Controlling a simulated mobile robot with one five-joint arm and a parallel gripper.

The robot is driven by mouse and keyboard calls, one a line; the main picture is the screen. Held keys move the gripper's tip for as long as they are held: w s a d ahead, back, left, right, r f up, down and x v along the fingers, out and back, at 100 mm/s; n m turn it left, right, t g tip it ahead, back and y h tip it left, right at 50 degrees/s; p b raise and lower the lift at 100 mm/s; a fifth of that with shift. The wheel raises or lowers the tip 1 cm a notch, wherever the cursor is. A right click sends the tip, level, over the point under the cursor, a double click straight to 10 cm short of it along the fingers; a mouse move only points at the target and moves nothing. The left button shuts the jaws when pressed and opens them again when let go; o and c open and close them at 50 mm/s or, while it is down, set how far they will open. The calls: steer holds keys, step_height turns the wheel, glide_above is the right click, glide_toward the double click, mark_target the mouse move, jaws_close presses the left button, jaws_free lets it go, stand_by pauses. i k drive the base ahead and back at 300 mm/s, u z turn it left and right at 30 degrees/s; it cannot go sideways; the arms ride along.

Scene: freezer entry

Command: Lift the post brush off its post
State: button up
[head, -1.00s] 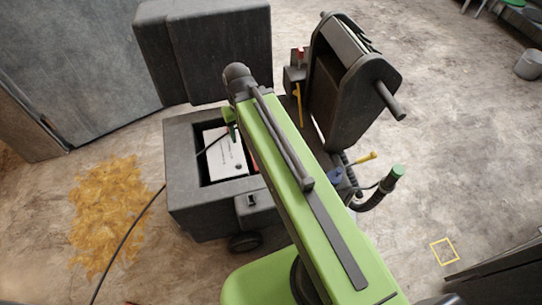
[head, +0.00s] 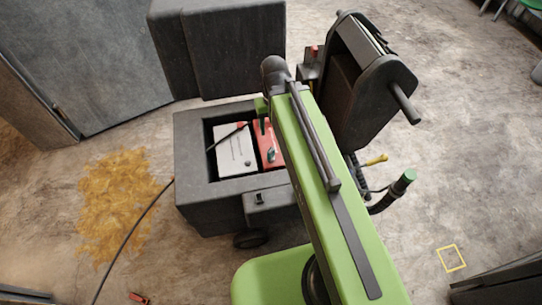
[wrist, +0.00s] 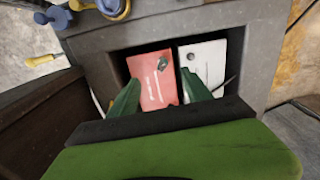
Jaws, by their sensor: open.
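A small dark green upright piece (head: 271,155) stands on the red block (head: 266,138) inside the grey box; it may be the post brush on its post, but it is too small to be sure. It also shows in the wrist view (wrist: 163,63), near the far end of the red block. My gripper (wrist: 160,88) is open and empty. Its two green fingers are spread above the box, one each side of the red block, with the piece ahead of and between them. In the head view my arm hides most of my gripper.
A white block (head: 235,150) lies beside the red one, with a black cable across it. The grey box walls (head: 190,175) surround both. A tall dark cabinet part (head: 370,90) stands at right. A yellow-handled tool (wrist: 42,60) and blue knobs (wrist: 60,17) lie outside the box.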

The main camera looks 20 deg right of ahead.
mark_target(270, 154)
steer(key=u, duration=1.5)
steer(key=k, duration=1.15)
steer(key=u, duration=0.65)
steer(key=i, duration=1)
steer(key=u, duration=0.05)
